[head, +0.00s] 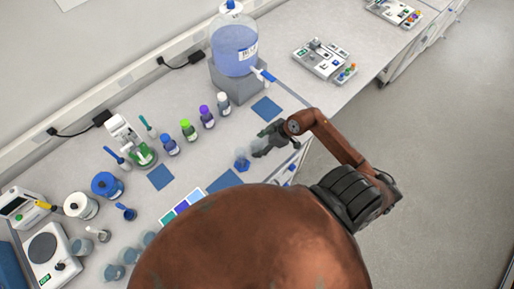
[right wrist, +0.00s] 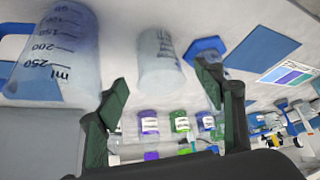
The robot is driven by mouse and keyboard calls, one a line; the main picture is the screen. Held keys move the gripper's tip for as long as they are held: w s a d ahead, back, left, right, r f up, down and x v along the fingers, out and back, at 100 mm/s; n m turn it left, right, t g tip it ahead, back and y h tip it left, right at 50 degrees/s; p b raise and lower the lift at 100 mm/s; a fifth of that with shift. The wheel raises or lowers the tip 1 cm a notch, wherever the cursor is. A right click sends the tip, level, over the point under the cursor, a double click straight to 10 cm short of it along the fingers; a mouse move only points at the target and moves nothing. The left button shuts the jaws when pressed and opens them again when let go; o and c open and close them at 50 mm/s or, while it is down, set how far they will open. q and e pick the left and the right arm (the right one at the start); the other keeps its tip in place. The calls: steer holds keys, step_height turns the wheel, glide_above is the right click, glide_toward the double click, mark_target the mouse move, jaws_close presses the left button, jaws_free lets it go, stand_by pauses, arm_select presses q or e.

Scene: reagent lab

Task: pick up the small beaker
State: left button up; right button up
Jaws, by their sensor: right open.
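The small beaker (right wrist: 160,62) shows in the right wrist view as a pale, translucent cup, beyond and between the two fingertips. My right gripper (right wrist: 163,78) is open, with a dark green finger to each side of the beaker's lower outline; I cannot tell whether they touch it. In the head view my right gripper (head: 261,144) is low over the front part of the bench, and I cannot make out the small beaker there. My left gripper is not in view.
A larger graduated beaker (right wrist: 55,50) stands close by at left in the right wrist view. A blue hexagonal base (right wrist: 206,47) is near the right finger; a blue-based item (head: 242,163) is beside the gripper. Several capped bottles (head: 207,117) and a carboy (head: 235,48) stand behind.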

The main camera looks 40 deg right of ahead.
steer(key=shift+x, duration=1.1)
steer(key=c, duration=1.1)
steer(key=shift+o, duration=0.2)
